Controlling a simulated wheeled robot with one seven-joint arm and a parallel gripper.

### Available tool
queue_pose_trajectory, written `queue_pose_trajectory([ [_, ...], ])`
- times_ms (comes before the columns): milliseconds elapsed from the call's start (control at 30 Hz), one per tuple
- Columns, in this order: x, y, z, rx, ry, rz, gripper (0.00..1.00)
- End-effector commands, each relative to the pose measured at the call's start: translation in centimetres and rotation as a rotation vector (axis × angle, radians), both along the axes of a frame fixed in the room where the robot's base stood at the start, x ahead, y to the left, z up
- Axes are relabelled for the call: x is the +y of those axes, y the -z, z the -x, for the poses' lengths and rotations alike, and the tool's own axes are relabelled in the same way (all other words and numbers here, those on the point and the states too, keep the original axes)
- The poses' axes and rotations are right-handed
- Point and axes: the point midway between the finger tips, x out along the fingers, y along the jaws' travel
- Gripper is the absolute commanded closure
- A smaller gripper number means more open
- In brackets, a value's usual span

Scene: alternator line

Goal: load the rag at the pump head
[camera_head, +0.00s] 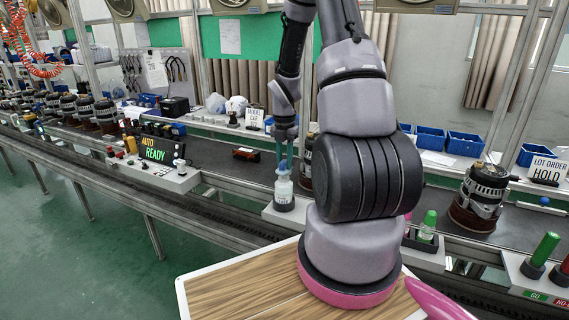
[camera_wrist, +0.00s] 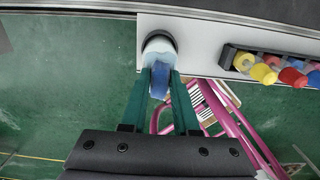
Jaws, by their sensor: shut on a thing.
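A white pump bottle (camera_head: 284,190) stands upright in a dark round holder on a pale ledge at the front of the line. In the wrist view the pale bottle (camera_wrist: 158,46) is seen from above, in its dark ring. My gripper (camera_head: 284,158) points down right at the bottle's top. Its green fingers (camera_wrist: 160,80) are shut on a small blue piece, which looks like the rag (camera_wrist: 160,86). The blue piece overlaps the bottle top in view. The pump head is not clearly distinct from it, and I cannot tell whether they touch.
A control box (camera_head: 160,165) reading AUTO READY stands to the left. An alternator (camera_head: 480,197) sits on the dark belt at right.

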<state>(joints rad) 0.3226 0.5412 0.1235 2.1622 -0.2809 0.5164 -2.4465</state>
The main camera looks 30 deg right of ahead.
Motion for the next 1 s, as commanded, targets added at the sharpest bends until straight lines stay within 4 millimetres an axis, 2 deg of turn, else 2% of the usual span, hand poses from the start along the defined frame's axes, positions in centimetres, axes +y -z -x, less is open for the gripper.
queue_pose_trajectory([
  [600,-0.1,-5.1,-0.1,-0.003,0.001,0.001,1.00],
  [800,0.0,-6.0,-0.1,-0.002,0.001,0.001,1.00],
  [1000,0.0,-6.0,-0.1,-0.002,0.000,0.001,1.00],
])
